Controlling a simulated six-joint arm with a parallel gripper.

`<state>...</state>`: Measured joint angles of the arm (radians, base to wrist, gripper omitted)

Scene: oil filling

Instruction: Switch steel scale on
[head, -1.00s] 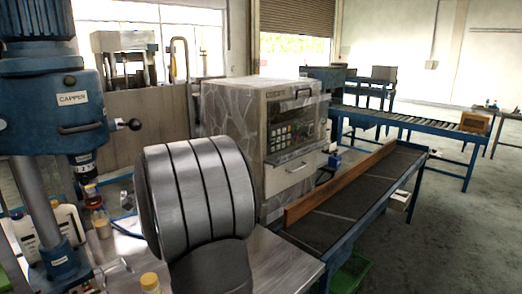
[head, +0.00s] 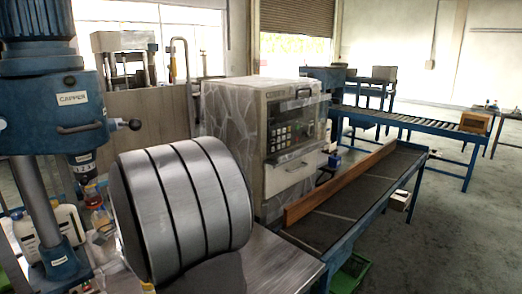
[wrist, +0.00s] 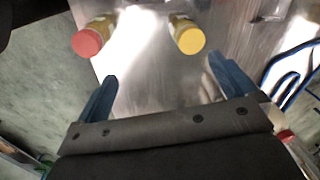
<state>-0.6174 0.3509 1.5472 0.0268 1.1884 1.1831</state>
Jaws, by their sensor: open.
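My gripper (wrist: 162,68) shows in the wrist view with its two blue fingers wide apart and nothing between them. Below it is a shiny steel surface (wrist: 150,70). I cannot make out a steel scale for certain in either view. In the head view, my own thick grey arm link hides much of the steel table (head: 290,262), and my gripper is out of sight.
A blue capper machine (head: 60,110) stands at the left with bottles (head: 98,215) beside it. A boxy machine with a keypad (head: 284,132) stands behind the table. A conveyor (head: 345,215) runs to the right. Blue curved tubing (wrist: 290,70) lies right in the wrist view.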

